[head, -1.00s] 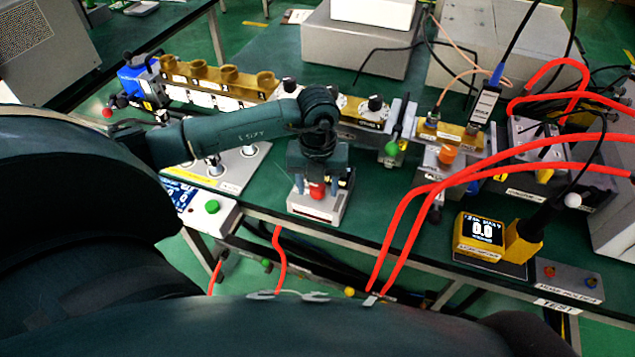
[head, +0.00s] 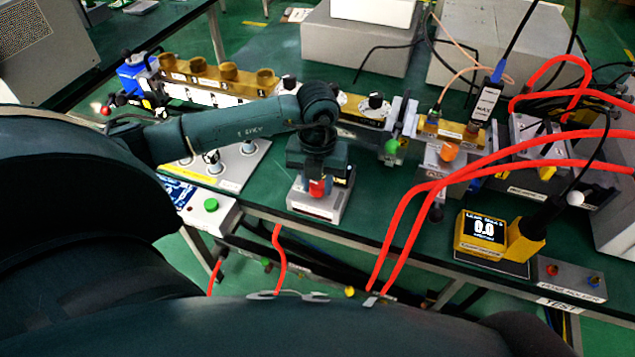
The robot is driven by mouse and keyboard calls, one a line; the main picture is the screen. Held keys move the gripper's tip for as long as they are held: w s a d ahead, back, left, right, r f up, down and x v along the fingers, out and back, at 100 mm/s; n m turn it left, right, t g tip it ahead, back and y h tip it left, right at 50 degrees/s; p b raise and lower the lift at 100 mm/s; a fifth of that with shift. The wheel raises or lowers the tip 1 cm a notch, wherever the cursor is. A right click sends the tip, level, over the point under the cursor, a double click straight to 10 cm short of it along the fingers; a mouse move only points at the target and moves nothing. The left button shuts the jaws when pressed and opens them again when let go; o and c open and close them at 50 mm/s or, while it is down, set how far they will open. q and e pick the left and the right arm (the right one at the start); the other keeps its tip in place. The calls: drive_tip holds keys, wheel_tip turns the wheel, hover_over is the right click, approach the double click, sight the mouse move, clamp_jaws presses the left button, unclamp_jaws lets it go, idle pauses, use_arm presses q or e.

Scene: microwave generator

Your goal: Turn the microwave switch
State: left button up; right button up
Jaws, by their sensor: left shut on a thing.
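A grey switch box (head: 317,207) with a red switch knob (head: 318,188) on top stands near the front edge of the green table. My left gripper (head: 320,186) points down over this box and is shut on the red knob. The gripper hides part of the knob and the back of the box. My right gripper is not in view.
A box with a green button (head: 211,204) is left of the switch box. A brass waveguide assembly (head: 375,108) runs behind it. Red hoses (head: 405,215) arch to the right, near a yellow meter (head: 484,233) reading 0.0.

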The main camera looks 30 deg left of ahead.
use_arm(q)
drive_tip(key=m+b, duration=0.2)
drive_tip(key=m, duration=0.1)
drive_tip(key=shift+f+m, duration=0.15)
drive_tip(key=shift+m, duration=0.15)
drive_tip(key=m+b, duration=0.2)
drive_tip(key=shift+m, duration=0.3)
drive_tip(key=shift+m+b, duration=0.75)
drive_tip(key=shift+m, duration=0.45)
drive_tip(key=shift+m+b, duration=0.45)
drive_tip(key=shift+m, duration=0.25)
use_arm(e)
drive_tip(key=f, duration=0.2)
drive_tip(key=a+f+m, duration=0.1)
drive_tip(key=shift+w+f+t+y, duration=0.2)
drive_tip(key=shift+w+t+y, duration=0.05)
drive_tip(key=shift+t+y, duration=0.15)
use_arm(q)
drive_tip(key=shift+r+m, duration=0.2)
drive_tip(key=shift+m, duration=0.3)
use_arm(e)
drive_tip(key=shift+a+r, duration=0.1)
use_arm(q)
drive_tip(key=o, duration=0.6)
drive_tip(key=shift+c, duration=0.2)
drive_tip(key=o, duration=0.4)
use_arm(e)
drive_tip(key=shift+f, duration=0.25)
